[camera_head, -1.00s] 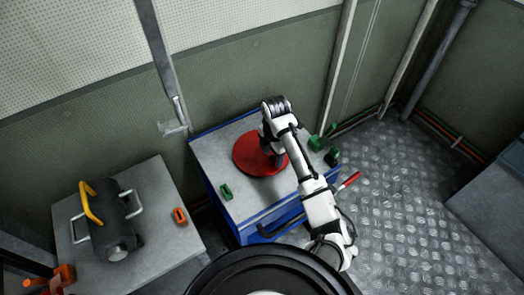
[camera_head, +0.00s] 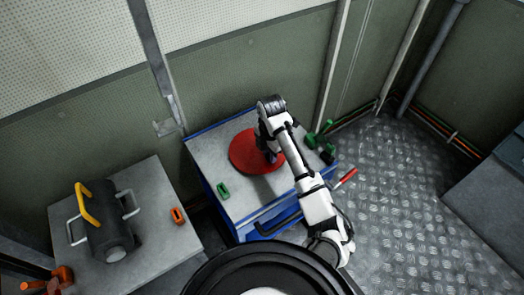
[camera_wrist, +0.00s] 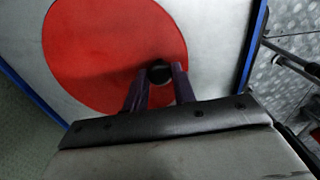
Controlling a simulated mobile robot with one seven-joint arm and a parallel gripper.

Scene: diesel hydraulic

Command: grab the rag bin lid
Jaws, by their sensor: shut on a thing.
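The rag bin lid (camera_head: 243,152) is a round red disc over the grey top of the blue cabinet. It also fills much of the wrist view (camera_wrist: 90,50), where a dark round knob (camera_wrist: 159,73) shows near its lower right edge. My gripper (camera_head: 270,155) is at the lid's right part in the head view. In the wrist view my gripper (camera_wrist: 160,76) has its two fingers on either side of the knob, shut on it. Whether the lid touches the cabinet top below cannot be told.
A grey table (camera_head: 154,196) at left holds a black cylinder (camera_head: 108,225) and an orange part (camera_head: 178,216). The metal floor at right is open.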

